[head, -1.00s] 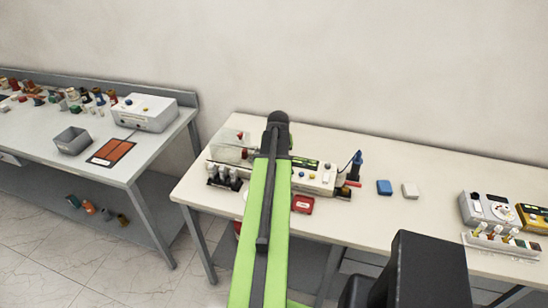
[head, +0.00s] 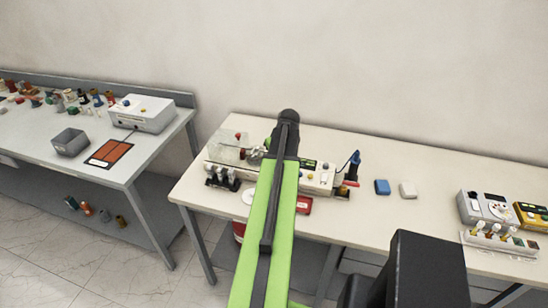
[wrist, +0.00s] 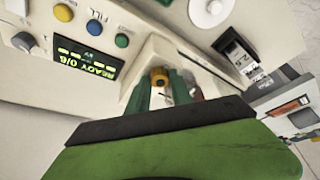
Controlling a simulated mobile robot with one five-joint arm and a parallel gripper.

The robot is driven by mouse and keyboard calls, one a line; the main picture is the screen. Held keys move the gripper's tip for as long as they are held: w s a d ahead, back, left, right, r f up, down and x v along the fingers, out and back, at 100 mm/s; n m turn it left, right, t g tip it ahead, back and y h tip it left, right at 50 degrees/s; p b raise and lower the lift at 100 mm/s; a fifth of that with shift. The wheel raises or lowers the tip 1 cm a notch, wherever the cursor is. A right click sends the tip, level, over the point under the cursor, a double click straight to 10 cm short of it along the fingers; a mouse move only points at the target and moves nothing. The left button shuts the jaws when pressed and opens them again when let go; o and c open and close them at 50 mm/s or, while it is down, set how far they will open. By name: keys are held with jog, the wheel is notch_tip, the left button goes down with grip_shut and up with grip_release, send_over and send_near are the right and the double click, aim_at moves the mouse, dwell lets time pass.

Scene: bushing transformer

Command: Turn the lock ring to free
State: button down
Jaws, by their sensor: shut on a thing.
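In the wrist view, a small yellow-orange ring (wrist: 159,77) with a dark centre sits in a pale recess of the white tester. It seems to be the lock ring, though no label on it can be read. My gripper (wrist: 160,88) has its two greenish fingers on either side of this ring, closed on it. The fingers and the dark gripper body hide the lower part of the recess. In the head view, my arm covers the ring and most of the gripper.
The tester's display (wrist: 85,62) reads READY 0/6, with coloured buttons beside it. In the head view, a clear-covered box (head: 230,146) and dark-based insulators (head: 222,177) stand left of my arm.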

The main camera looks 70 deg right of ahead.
jog(key=shift+d, duration=0.1)
jog(key=c, duration=1.1)
grip_release()
jog(key=shift+c, duration=0.2)
jog(key=p+v, duration=1.6)
jog(key=v, duration=0.1)
jog(key=shift+a+r, duration=0.15)
jog(key=shift+a, duration=0.05)
jog(key=shift+s, duration=0.1)
